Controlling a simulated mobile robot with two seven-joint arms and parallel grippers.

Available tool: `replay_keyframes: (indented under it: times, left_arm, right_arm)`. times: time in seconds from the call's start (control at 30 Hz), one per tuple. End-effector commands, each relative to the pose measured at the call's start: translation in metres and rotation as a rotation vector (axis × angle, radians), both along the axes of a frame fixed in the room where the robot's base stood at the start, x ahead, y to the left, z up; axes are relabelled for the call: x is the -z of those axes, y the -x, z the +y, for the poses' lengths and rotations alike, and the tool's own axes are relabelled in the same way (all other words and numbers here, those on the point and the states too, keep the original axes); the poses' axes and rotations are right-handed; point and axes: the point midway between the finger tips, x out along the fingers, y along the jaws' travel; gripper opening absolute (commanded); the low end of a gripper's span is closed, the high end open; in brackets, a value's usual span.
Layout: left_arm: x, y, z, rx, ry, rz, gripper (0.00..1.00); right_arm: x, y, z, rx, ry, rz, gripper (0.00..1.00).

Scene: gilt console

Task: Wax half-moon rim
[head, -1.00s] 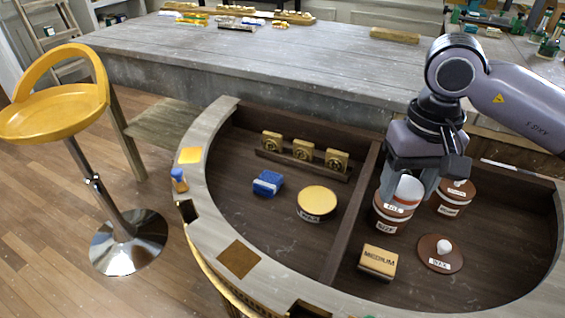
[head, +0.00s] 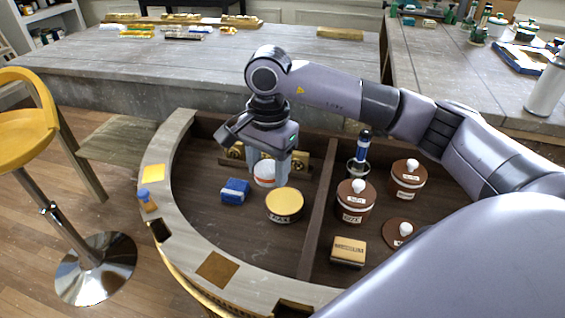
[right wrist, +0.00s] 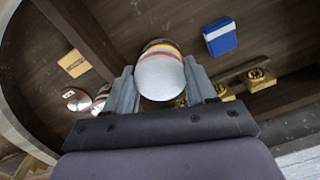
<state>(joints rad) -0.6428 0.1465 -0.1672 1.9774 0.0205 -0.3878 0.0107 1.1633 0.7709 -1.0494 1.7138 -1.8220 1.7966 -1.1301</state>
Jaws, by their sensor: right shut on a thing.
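The half-moon console's pale rim (head: 190,237) curves around a dark interior split by a divider. An open-looking wax tin (head: 284,203) with a yellow top and a WAX label stands in the left compartment. My right gripper (head: 267,178) is shut on a white rounded piece (head: 264,174) with an orange stripe, just behind and above the tin. The right wrist view shows this piece (right wrist: 160,77) between the fingers, banded yellow and red; it hides what lies beyond it. A brown lid (head: 392,236) with a white knob lies in the right compartment. My left gripper is out of view.
A blue block (head: 235,191) sits left of the tin. Gilt blocks (head: 301,161) stand behind my gripper. Lidded brown pots (head: 355,206) and a MEDIUM block (head: 348,252) occupy the right compartment.

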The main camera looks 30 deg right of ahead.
Motion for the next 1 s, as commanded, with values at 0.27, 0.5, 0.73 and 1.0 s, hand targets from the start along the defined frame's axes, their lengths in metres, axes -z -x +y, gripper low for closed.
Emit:
replay_keyframes:
  times: [0.27, 0.5, 0.73, 1.0]
  left_arm:
    - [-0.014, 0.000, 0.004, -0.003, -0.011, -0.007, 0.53]
    - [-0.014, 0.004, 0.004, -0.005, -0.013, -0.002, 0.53]
    - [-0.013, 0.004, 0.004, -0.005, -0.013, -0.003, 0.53]
    - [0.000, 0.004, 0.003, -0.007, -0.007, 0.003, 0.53]
  right_arm:
    - [0.023, -0.014, -0.028, 0.654, 0.003, 0.024, 0.31]
    - [0.039, -0.018, -0.046, 1.039, 0.016, 0.031, 0.31]
    - [0.047, -0.019, -0.052, 1.150, 0.020, 0.031, 0.31]
    - [0.066, -0.019, -0.051, 1.149, 0.021, 0.032, 0.31]
